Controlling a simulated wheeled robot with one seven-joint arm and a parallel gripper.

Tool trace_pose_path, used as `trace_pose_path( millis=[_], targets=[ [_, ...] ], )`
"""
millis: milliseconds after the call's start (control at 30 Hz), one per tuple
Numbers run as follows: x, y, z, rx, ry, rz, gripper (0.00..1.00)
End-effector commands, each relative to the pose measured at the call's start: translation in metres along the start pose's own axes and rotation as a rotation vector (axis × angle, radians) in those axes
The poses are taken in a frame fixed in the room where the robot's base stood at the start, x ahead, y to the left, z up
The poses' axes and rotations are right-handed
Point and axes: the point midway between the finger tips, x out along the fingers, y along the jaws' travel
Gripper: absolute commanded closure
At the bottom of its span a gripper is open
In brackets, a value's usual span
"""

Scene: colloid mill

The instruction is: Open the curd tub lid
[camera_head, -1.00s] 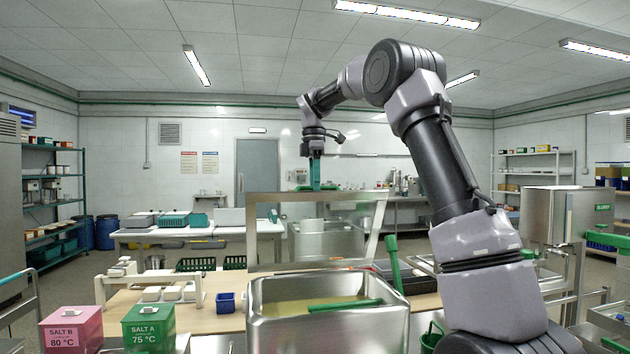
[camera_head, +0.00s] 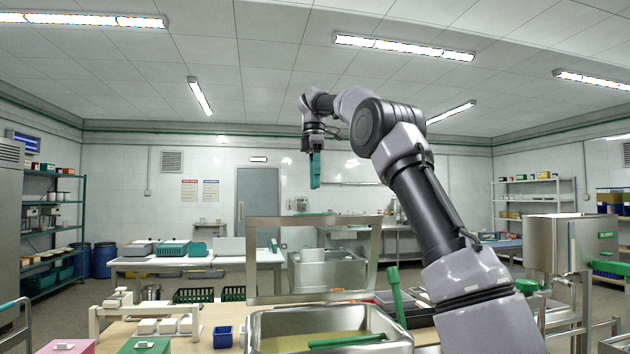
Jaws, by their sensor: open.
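The curd tub (camera_head: 330,321) is a metal tub at the bottom centre, with yellowish contents and a green bar-like tool (camera_head: 348,340) across it. Its lid (camera_head: 315,297) appears as a pale rectangular frame standing up at the tub's far edge, with the room visible through its middle. A green strip (camera_head: 312,214) shows along the lid's top edge. My gripper (camera_head: 315,185) hangs above the lid's top edge, fingers down, open and apart from the lid in the picture. The fingers overlap in this view, so the gap between them is hidden.
A white rack with blocks (camera_head: 165,325) and a small blue bin (camera_head: 222,337) stand left of the tub. A green-handled tool (camera_head: 397,297) leans at its right. Pink (camera_head: 65,346) and green (camera_head: 145,346) boxes are at the lower left.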

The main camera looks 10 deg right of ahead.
Motion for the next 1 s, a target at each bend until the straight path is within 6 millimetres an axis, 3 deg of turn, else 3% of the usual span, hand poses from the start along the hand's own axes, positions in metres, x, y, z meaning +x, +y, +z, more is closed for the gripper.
trace_pose_path(
  millis=[67,200,367,567,1000],
  targets=[
    [0.000,0.000,0.000,0.000,0.000,0.000,0.53],
    [0.000,0.000,0.001,0.021,-0.003,0.005,1.00],
    [0.000,0.004,0.004,0.177,-0.016,0.047,1.00],
    [-0.001,0.017,0.011,0.542,-0.003,0.156,1.00],
    [-0.012,0.052,0.006,1.359,0.274,0.354,1.00]
  ],
)
